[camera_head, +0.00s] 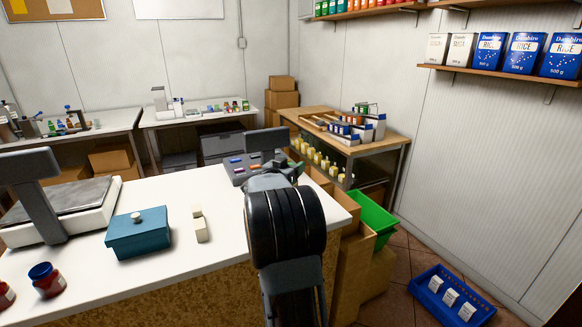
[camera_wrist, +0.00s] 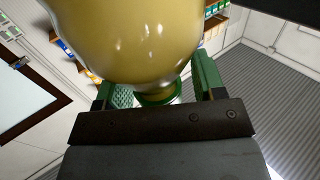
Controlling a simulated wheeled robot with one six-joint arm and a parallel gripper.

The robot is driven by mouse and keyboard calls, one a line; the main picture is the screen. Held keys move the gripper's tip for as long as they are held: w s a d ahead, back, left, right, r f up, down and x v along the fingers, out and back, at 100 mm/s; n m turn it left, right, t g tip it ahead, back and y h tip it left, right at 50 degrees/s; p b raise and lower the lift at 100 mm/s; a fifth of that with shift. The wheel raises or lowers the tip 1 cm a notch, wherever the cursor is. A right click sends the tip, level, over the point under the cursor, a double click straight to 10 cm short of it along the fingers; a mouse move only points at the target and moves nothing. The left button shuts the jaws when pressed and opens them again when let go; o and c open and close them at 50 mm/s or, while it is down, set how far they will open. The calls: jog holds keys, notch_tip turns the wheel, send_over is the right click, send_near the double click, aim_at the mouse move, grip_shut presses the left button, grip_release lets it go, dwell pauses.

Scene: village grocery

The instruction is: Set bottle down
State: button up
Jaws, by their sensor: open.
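In the wrist view, a glossy yellow bottle (camera_wrist: 130,40) fills the upper middle, with a green ring or cap (camera_wrist: 158,97) at its narrow end. My gripper (camera_wrist: 163,86) has its two green-padded fingers apart, one on each side of that narrow end. The gripper is open, with a visible gap to the right finger. The bottle's far end is out of frame, so I cannot tell what it rests on. In the head view, my arm hides the gripper's fingertips and I cannot make out this bottle.
The white counter (camera_head: 175,200) holds a scale (camera_head: 75,205), a teal box (camera_head: 137,235), pale blocks (camera_head: 201,229), a red jar (camera_head: 47,281) and a register (camera_head: 240,172). Several yellow bottles (camera_head: 318,158) stand under the wooden table (camera_head: 345,146). A green crate (camera_head: 372,222) and blue crate (camera_head: 450,300) are right.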

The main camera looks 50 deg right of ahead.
jog(key=w+a+f+n+t+y, duration=0.1)
jog(key=a+n+t+y, duration=0.5)
jog(key=a, duration=1.1)
jog(key=w+a+f+n+t+y, duration=0.25)
jog(key=a+n+y, duration=0.25)
jog(key=a+y, duration=0.75)
jog(key=s+a+f+n+g, duration=0.2)
jog(key=s+a+f+g, duration=0.2)
jog(key=s, duration=0.6)
jog(key=s+a+f+n+g, duration=0.2)
jog(key=s+a+f+g, duration=0.3)
jog(key=s+a, duration=0.3)
jog(key=shift+s+f+n+h+b, duration=0.2)
jog(key=shift+s+n+h+b, duration=0.2)
jog(key=shift+s, duration=0.75)
notch_tip(320, 180, up, 7)
jog(key=p, duration=0.5)
jog(key=shift+f+p, duration=0.2)
jog(key=shift+p, duration=0.2)
